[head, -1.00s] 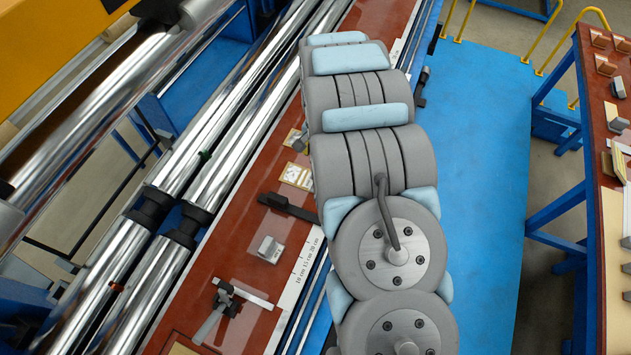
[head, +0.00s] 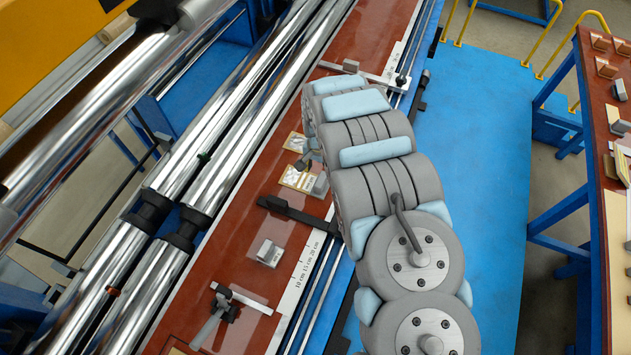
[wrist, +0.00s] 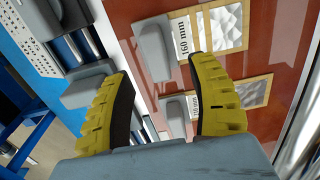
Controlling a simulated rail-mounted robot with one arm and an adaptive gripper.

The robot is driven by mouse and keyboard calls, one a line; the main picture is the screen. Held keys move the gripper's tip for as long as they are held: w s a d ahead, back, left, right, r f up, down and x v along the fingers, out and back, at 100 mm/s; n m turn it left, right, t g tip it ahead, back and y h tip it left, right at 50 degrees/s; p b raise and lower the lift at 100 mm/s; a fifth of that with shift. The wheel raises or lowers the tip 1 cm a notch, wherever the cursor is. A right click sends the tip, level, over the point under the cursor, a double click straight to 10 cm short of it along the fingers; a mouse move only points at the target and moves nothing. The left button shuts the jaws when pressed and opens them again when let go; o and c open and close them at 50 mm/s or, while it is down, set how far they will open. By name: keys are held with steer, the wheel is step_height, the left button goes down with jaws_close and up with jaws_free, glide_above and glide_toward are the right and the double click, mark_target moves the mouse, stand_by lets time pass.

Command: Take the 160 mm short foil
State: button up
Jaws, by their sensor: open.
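In the wrist view, the 160 mm short foil (wrist: 226,27) is a crinkled silver sheet on a tan backing, with a "160 mm" label and a grey block (wrist: 152,50) at its left end. It appears to be the nearer of two small foil pieces (head: 297,179) in the head view. My gripper (wrist: 160,68) is open and empty, its yellow fingers pointing toward the foil's end and grey block. The right fingertip overlaps the label area. Contact cannot be told. In the head view my arm mostly hides the gripper.
A second foil (wrist: 254,93) with another grey block (wrist: 175,116) lies beside the first; its label is partly covered by my finger. The red-brown table (head: 237,250) also carries a dark bar (head: 296,215), a small grey block (head: 269,252) and a handled tool (head: 222,310). Long shiny rollers (head: 190,165) run along its left.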

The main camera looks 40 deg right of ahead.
mark_target(321, 179)
steer(key=shift+f, duration=1.05)
steer(key=shift+f, duration=0.1)
steer(key=shift+s+d+f+p, duration=0.1)
steer(key=shift+f+p, duration=0.4)
steer(key=shift+f, duration=0.75)
steer(key=shift+s+d+f+p, duration=0.1)
steer(key=shift+f+p, duration=0.35)
steer(key=shift+f, duration=0.75)
jaws_close()
